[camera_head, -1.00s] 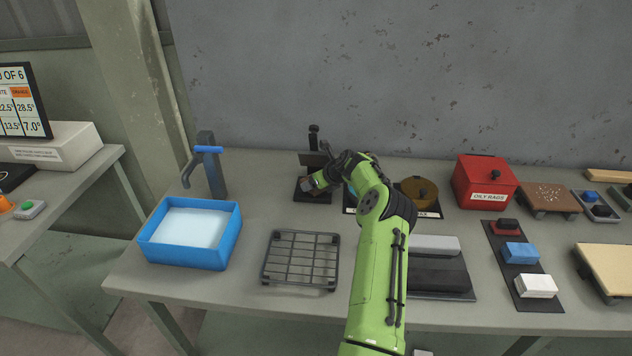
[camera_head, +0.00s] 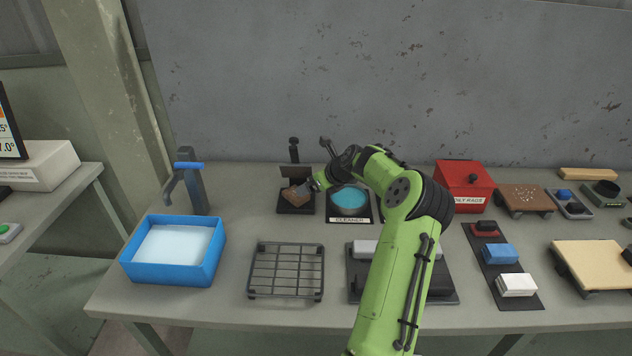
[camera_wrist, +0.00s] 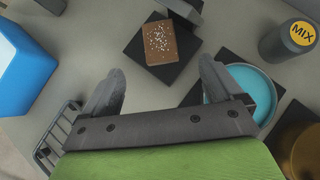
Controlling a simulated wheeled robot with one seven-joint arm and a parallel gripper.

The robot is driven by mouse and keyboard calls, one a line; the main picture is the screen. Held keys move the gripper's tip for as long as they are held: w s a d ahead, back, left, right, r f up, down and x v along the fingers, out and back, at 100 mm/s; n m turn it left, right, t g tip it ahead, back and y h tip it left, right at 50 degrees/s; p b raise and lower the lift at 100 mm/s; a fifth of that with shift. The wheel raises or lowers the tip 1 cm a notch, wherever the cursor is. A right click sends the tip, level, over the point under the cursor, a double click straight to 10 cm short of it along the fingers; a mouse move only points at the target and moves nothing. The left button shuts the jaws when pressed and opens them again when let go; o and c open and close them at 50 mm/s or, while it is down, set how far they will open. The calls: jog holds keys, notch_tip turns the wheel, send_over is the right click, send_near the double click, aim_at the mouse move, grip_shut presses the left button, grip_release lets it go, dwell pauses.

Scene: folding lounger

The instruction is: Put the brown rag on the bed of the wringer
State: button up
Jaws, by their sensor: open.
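The brown rag (camera_head: 295,195), a flat block with white specks, lies on the black bed of the wringer (camera_head: 284,208) at the back of the bench.
A blue dish (camera_head: 349,197) labelled cleaner stands close right of the wringer, partly behind my arm. A dark MIX canister (camera_wrist: 290,39) is beyond it. A blue water tub (camera_head: 170,279) and wire rack (camera_head: 286,271) are in front and left. A red box (camera_head: 463,187) stands at right.

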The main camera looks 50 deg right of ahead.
jog(key=a+r+n+g, duration=0.2)
jog(key=a+r+n, duration=0.45)
jog(key=a, duration=0.65)
jog(key=a+r+n+g, duration=0.2)
jog(key=a+r+n, duration=0.2)
jog(key=a+n, duration=0.75)
jog(key=s+a+r+n, duration=0.4)
jog(key=s+a+n, duration=0.4)
jog(key=s+a, duration=0.35)
jog(key=s+a+n, duration=0.3)
jog(key=s+n, duration=0.2)
jog(key=s, duration=0.2)
jog(key=s+a+f+n+y, duration=0.1)
jog(key=s+a+n, duration=0.3)
jog(key=s+n, duration=0.2)
jog(key=shift+s+f+t, duration=0.2)
jog(key=shift+s+t, duration=0.1)
jog(key=shift+s, duration=0.4)
